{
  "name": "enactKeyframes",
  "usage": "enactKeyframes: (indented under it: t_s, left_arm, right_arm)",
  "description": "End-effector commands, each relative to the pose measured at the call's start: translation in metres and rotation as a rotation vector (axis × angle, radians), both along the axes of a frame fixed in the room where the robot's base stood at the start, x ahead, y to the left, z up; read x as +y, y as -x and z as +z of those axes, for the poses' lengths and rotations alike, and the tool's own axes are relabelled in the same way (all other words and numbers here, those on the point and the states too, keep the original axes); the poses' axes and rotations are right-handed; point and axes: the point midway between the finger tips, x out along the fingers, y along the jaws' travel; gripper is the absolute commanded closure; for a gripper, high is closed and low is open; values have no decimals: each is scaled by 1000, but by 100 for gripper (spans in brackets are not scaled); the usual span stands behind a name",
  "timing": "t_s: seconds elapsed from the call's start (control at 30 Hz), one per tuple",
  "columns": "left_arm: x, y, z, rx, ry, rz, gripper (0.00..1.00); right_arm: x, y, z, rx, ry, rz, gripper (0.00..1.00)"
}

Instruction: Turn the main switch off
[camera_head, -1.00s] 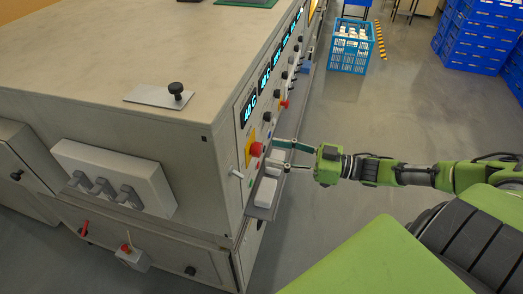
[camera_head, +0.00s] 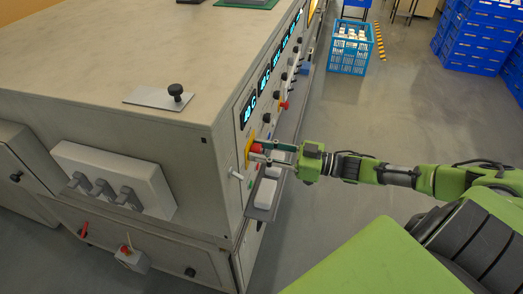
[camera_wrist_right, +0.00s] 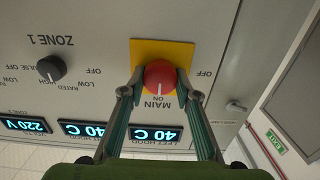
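The main switch is a round red knob on a yellow plate, on the panel of the grey cabinet. It shows in the right wrist view (camera_wrist_right: 160,75) and the head view (camera_head: 256,148). The wrist view is upside down; the knob's pale mark points toward the word ON, and OFF is printed to the right. My right gripper (camera_wrist_right: 160,88) has one finger on each side of the knob, and both tips appear to touch it. In the head view my right gripper (camera_head: 258,151) reaches in from the right. My left gripper is out of view.
A black zone knob (camera_wrist_right: 51,68) and lit displays (camera_wrist_right: 155,134) are beside the switch. A narrow ledge (camera_head: 262,213) with white blocks runs below the panel. A blue crate (camera_head: 349,50) stands on the floor behind. The floor right of the cabinet is mostly clear.

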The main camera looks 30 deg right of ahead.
Motion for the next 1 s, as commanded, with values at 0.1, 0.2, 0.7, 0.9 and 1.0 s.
enactKeyframes:
  t_s: [0.1, 0.2, 0.7, 0.9, 1.0]
  left_arm:
    - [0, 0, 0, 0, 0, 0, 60]
    - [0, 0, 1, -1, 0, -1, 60]
    - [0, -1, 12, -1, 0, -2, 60]
    - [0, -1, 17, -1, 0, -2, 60]
    - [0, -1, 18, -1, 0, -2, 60]
  right_arm:
    - [0, 0, 0, -1, 1, 1, 92]
    - [0, 0, 0, -6, 8, 1, 92]
    - [1, 1, 1, -193, 224, -1, 92]
    - [1, 2, 0, -317, 371, -2, 92]
    - [1, 2, 0, -380, 443, -2, 92]
